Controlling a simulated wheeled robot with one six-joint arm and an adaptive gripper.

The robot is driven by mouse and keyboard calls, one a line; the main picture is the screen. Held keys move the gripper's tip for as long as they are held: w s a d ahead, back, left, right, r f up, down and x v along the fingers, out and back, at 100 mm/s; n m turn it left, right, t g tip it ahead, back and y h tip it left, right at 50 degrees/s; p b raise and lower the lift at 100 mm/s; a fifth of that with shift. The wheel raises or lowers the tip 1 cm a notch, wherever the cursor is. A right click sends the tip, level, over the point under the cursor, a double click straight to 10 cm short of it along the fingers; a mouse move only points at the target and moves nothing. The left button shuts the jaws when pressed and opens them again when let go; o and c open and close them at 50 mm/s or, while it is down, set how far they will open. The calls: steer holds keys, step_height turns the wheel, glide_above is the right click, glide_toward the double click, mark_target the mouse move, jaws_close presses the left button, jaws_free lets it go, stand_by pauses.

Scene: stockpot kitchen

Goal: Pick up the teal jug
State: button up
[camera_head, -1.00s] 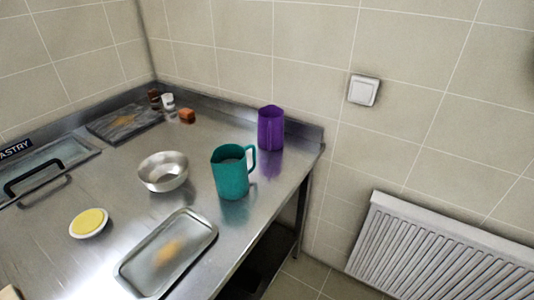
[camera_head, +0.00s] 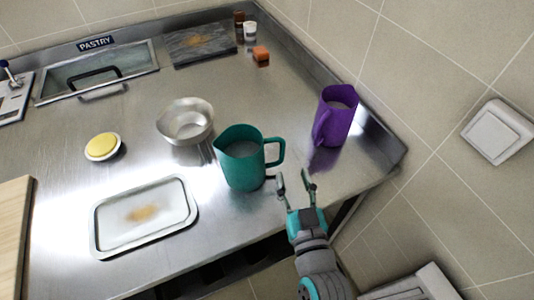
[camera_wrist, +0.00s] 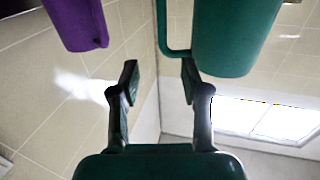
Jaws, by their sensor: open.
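The teal jug (camera_head: 242,160) stands upright on the steel counter, with its handle toward the right. My gripper (camera_head: 295,180) is open and empty, just right of the jug and its handle, near the counter's front edge. In the wrist view the jug (camera_wrist: 233,38) shows at the upper right, with part of its handle hanging beside the right finger. The gripper (camera_wrist: 158,85) has its two fingers spread there, with nothing between them. The jug's top is out of the wrist view.
A purple jug (camera_head: 336,115) stands behind and to the right of my gripper. A metal bowl (camera_head: 186,122) is left of the teal jug, and a shallow metal tray (camera_head: 107,247) lies front left. A yellow-topped dish (camera_head: 102,147) sits farther left. Tiled walls bound the counter's back and right.

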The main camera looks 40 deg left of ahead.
mark_target(283, 146)
steer(key=shift+x, duration=5.25)
steer(key=shift+s+a+r, duration=0.1)
steer(key=shift+s, duration=0.05)
jaws_close()
steer(key=shift+r, duration=0.2)
